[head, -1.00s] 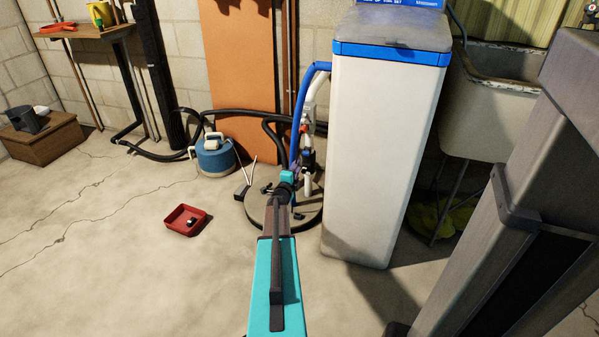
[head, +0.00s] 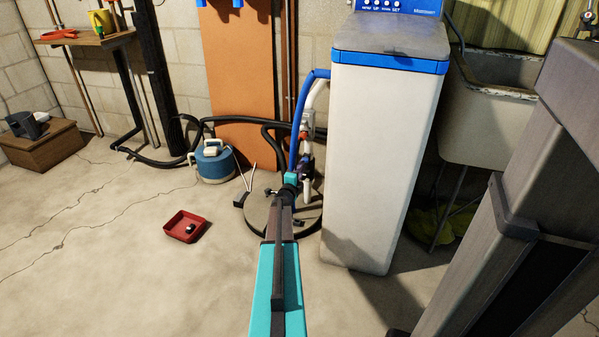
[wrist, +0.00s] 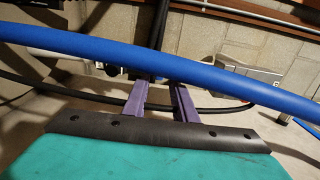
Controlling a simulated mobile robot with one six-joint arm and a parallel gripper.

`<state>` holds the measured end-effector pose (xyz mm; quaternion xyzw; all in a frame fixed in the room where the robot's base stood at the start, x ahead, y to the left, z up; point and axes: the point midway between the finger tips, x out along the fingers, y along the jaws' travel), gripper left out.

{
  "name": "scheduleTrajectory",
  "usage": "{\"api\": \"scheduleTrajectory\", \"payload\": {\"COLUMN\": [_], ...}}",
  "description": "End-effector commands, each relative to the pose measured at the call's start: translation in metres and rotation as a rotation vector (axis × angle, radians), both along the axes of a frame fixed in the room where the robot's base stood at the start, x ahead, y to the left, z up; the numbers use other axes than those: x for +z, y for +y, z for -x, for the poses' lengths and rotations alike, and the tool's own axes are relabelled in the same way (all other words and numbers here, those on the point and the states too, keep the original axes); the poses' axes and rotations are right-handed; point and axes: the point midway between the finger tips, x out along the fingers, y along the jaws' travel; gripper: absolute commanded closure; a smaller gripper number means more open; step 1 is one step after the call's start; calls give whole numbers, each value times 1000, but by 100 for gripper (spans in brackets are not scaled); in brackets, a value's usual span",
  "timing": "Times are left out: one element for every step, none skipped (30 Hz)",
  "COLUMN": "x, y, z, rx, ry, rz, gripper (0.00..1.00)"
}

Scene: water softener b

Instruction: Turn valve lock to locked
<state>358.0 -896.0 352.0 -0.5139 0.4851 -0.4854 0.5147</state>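The valve fittings (head: 305,138), with white pipe and small red and dark parts, stand at the left side of the white water softener (head: 380,150). I cannot make out the valve lock itself or its position. My teal arm reaches toward these fittings. In the head view the gripper is mostly hidden behind my wrist. In the wrist view my gripper (wrist: 160,92) shows two purple fingers with a clear gap between them. The blue hose (wrist: 215,75) crosses in front of the view and hides the fingertips. A dark upright part (wrist: 157,35) shows beyond the hose.
The blue hose (head: 301,110) curves close to my wrist. A round floor lid (head: 258,215) lies below. A red tray (head: 184,226) and a blue canister (head: 214,163) are on the floor to the left. A sink (head: 485,120) stands right of the softener.

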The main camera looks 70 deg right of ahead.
Motion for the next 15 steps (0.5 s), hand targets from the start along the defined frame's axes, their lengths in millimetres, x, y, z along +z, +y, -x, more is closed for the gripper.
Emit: {"api": "scheduleTrajectory", "payload": {"x": [0, 0, 0, 0, 0, -1, -1, -1, -1, 0, 0, 0, 0, 0, 0], "y": [-8, -11, -15, -17, -20, -24, -27, -30, -33, -36, -38, -40, -42, -44, -45], "z": [-1, -1, -1, -1, -1, -1, -1, -1, -1, -1, -1, -2, -2, -2, -2], "rx": [0, 0, -1, -1, -1, -1, -1, -2, -2, -2, -2, -2, -2, -1, -1], "ry": [0, 0, 0, 0, -1, -1, -1, -1, -1, -1, -1, -1, -1, -1, -1], "rz": [0, 0, 0, 0, 0, 1, 1, 1, 1, 1, 1, 1, 1, 1, 1], "gripper": [75, 75, 75, 75, 75, 75, 75, 75, 75, 75, 75, 75, 75, 75, 75]}}
